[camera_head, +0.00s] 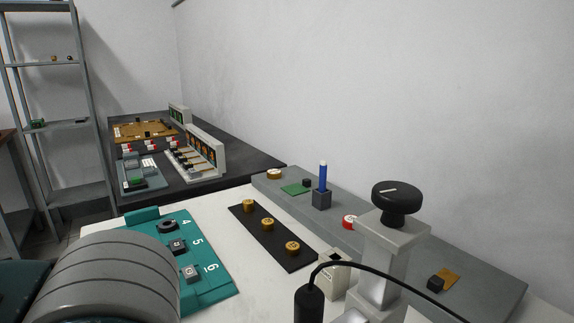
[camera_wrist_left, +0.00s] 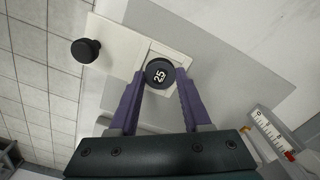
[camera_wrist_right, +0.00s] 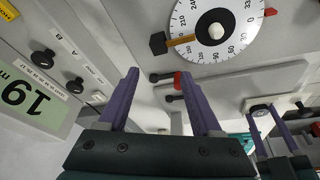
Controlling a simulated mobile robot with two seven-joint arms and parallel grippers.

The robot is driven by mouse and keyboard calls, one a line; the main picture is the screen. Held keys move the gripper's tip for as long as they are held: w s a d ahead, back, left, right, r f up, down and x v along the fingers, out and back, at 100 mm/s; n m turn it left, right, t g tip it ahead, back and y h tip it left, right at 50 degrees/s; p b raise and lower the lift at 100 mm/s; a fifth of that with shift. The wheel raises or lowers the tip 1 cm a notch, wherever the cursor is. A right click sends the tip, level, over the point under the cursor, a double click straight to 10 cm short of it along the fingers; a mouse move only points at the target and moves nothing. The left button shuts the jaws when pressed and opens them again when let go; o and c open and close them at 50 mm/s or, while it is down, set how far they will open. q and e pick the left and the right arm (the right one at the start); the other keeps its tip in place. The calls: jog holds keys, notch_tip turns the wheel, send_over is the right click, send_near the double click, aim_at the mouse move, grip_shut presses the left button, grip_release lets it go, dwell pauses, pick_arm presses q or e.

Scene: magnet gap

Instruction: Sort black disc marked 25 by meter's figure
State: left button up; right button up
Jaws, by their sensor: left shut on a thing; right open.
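The black disc marked 25 (camera_wrist_left: 159,72) is between the purple fingertips of my left gripper (camera_wrist_left: 160,84), which is shut on it. It is over a pale block edge in the left wrist view. The right wrist view shows that gripper and disc (camera_wrist_right: 262,108) at its right edge. My right gripper (camera_wrist_right: 160,90) is open and empty, below a white round dial (camera_wrist_right: 195,52). Neither gripper shows in the head view.
A teal board (camera_head: 215,285) with numbers and dark pieces, and a black strip (camera_head: 247,228) with several gold discs, lie on the white table. A grey ledge (camera_head: 480,290) carries a blue rod (camera_head: 322,176) in a holder. A post with a black knob (camera_head: 397,203) stands in front.

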pick_arm(q)
grip_shut()
notch_tip(320, 180, up, 4)
jog(key=p, duration=0.5)
jog(key=shift+r, duration=0.1)
pick_arm(e)
notch_tip(320, 180, up, 5)
